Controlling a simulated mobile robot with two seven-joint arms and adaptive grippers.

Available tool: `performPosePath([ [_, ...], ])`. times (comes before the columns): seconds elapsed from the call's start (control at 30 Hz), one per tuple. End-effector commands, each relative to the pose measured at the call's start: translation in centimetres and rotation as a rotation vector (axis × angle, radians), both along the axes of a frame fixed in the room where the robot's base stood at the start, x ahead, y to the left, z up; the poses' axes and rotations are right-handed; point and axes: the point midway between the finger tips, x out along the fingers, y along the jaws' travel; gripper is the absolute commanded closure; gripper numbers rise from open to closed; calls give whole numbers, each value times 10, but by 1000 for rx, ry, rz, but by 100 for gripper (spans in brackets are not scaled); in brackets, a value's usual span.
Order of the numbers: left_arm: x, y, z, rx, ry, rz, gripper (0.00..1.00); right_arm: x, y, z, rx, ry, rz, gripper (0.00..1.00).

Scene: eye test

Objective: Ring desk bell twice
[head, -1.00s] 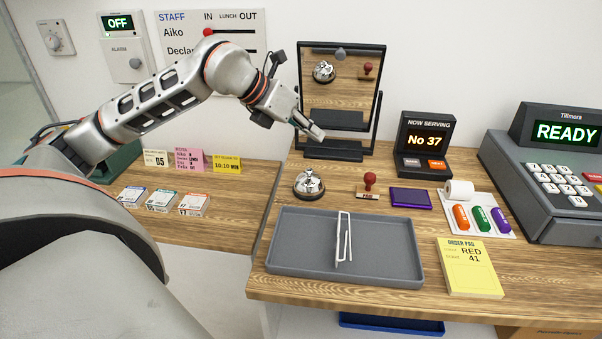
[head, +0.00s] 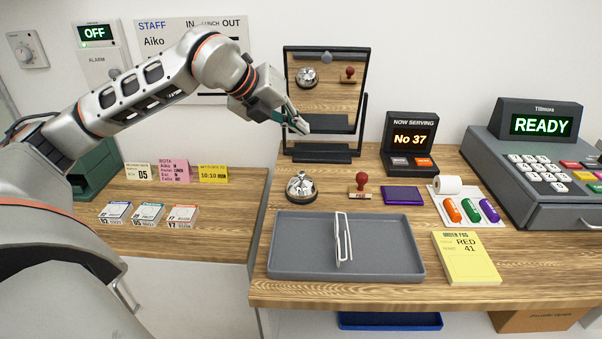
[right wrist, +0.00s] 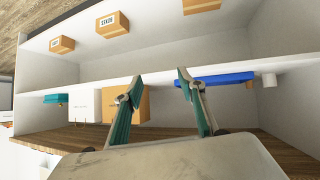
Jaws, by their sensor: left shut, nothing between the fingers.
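The desk bell (head: 301,187), a chrome dome on a dark base, stands upright on the wooden counter behind the grey tray. Its reflection shows in the mirror. My left gripper (head: 301,126) is shut and empty, pointing down to the right. In the head view it appears above the bell, in front of the mirror, with a clear gap between fingertips and bell. My right gripper (right wrist: 160,75) is open with nothing between its fingers, and it faces shelves. It does not show in the head view.
The black-framed mirror (head: 289,101) stands behind the bell. A red-handled stamp (head: 361,184) and purple pad (head: 403,195) lie to its right, and the grey tray (head: 290,262) in front. The right wrist view shows shelves (right wrist: 230,88) with boxes and a blue tray (right wrist: 215,79).

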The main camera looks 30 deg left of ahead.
Motion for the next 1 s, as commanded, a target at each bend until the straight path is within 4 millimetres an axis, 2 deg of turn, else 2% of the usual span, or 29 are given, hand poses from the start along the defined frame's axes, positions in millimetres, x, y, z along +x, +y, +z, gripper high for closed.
performPosePath([
  [0.23, 0, 0, -13, 1, 3, 0, 100, -3, -1, -10, -3, 6, 1, 60],
  [0.4, 0, 0, -36, 2, 6, -1, 100, -6, -4, -26, -19, 19, 3, 60],
  [0.73, 0, 0, -78, 1, 7, -1, 100, 4, -12, -37, -46, -1, 3, 60],
  [1.0, 0, 0, -89, 1, 2, -1, 100, 2, -13, -43, -60, 7, 9, 60],
])
